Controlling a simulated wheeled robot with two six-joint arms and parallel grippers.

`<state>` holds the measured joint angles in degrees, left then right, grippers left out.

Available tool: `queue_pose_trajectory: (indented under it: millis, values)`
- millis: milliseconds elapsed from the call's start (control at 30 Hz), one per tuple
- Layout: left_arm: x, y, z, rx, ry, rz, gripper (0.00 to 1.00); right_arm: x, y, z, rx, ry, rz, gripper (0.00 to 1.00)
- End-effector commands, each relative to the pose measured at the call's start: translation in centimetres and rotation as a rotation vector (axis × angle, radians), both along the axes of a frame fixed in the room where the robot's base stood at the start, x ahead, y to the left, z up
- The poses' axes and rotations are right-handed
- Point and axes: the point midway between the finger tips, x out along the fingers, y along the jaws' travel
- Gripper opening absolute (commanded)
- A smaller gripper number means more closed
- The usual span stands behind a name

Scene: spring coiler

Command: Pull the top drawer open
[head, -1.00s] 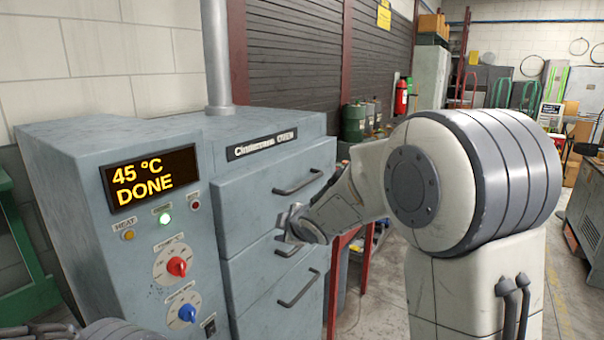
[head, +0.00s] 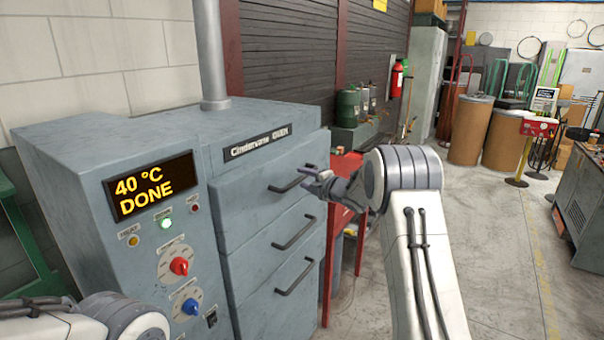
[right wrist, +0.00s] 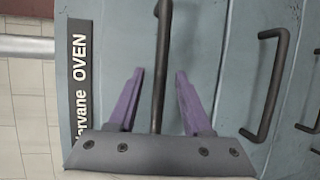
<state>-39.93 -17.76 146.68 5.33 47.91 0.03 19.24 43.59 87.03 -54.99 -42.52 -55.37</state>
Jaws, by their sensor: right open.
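The grey oven has three stacked drawers, and the top drawer (head: 245,205) looks shut, level with the ones below. Its dark bar handle (head: 286,187) is near the upper right of the drawer front. My right gripper (head: 312,180) is open at the right end of this handle in the head view. In the right wrist view the top handle (right wrist: 162,40) runs between the two purple fingers of the gripper (right wrist: 160,72), with a gap on each side. Whether the handle lies fully within finger depth is hard to tell. Only part of my left arm shows at lower left.
The middle handle (head: 293,232) and lower handle (head: 295,277) stick out below. The oven panel (head: 153,186) reads 40 °C DONE with a green light. A red stand (head: 343,200) is right behind the oven's side. Open floor (head: 500,250) lies to the right.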

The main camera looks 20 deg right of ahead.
Motion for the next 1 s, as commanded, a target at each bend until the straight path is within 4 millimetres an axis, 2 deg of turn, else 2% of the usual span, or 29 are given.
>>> queue_pose_trajectory:
  millis: [200,467,567,600,1000]
  values:
    - [0.0,-0.01,0.74,0.0,0.0,0.001,0.5,1.47,0.41,-0.25,0.0,0.0,0.0,0.5]
    - [0.0,0.0,0.69,0.0,0.0,0.001,0.5,1.56,0.43,-0.34,0.001,0.0,0.0,0.5]
    - [0.0,0.0,0.69,0.0,0.0,0.0,0.5,1.54,0.42,-0.33,0.001,0.0,0.0,0.15]
    - [0.0,0.0,0.69,0.0,0.0,0.0,0.5,1.54,0.42,-0.33,0.001,0.0,0.0,0.0]
    - [0.0,0.0,0.69,0.0,0.0,0.0,0.5,1.51,0.38,-0.34,0.001,0.001,-0.001,0.0]
